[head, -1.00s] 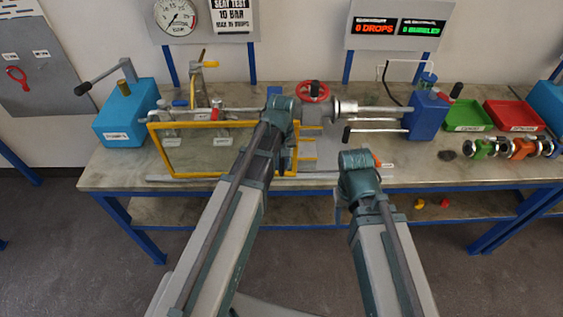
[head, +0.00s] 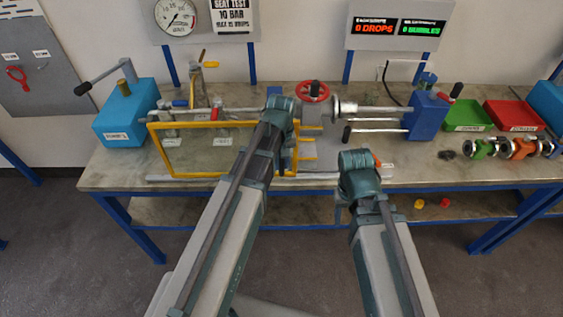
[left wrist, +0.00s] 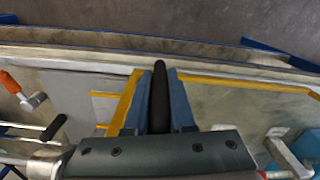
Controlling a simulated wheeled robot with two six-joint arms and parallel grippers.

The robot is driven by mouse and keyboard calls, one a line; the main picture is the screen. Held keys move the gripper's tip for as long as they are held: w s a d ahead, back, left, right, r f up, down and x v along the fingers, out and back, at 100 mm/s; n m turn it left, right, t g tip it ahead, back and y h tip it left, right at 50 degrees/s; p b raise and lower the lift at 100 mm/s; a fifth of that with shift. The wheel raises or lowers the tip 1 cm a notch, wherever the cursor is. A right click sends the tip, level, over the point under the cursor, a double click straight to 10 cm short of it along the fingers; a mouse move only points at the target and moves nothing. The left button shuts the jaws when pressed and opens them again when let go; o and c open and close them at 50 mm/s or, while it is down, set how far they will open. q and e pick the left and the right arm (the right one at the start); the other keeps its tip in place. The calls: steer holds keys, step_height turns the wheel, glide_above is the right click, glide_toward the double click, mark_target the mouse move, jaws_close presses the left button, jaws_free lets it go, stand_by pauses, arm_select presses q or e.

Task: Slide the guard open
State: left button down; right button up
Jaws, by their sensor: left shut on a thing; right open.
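The guard (head: 185,158) is a clear panel in a yellow frame, standing along the bench's front, left of centre in the head view. Its yellow frame also shows in the left wrist view (left wrist: 122,108). My left gripper (head: 285,160) is at the guard's right end, its fingers mostly hidden behind my arm. In the left wrist view my left gripper (left wrist: 160,88) is shut on the guard's black upright handle (left wrist: 160,72). My right gripper (head: 343,210) is open at the bench's front edge, apart from the guard, with its fingertips mostly hidden.
Behind the guard run a steel rod and a clamp with a red handwheel (head: 313,91). A blue block (head: 427,116) stands to the right, a light-blue box (head: 127,115) to the left. Green (head: 467,115) and red (head: 514,116) trays and several coloured valves sit further right.

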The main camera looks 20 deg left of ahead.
arm_select(q)
steer(key=s+a, duration=0.2)
steer(key=a, duration=0.7)
steer(key=shift+s, duration=0.25)
steer(key=c, duration=1.2)
jaws_free()
steer(key=o, duration=0.4)
steer(key=shift+s+a, duration=0.1)
steer(key=shift+a, duration=0.05)
steer(key=shift+o, duration=0.2)
steer(key=shift+r, duration=0.1)
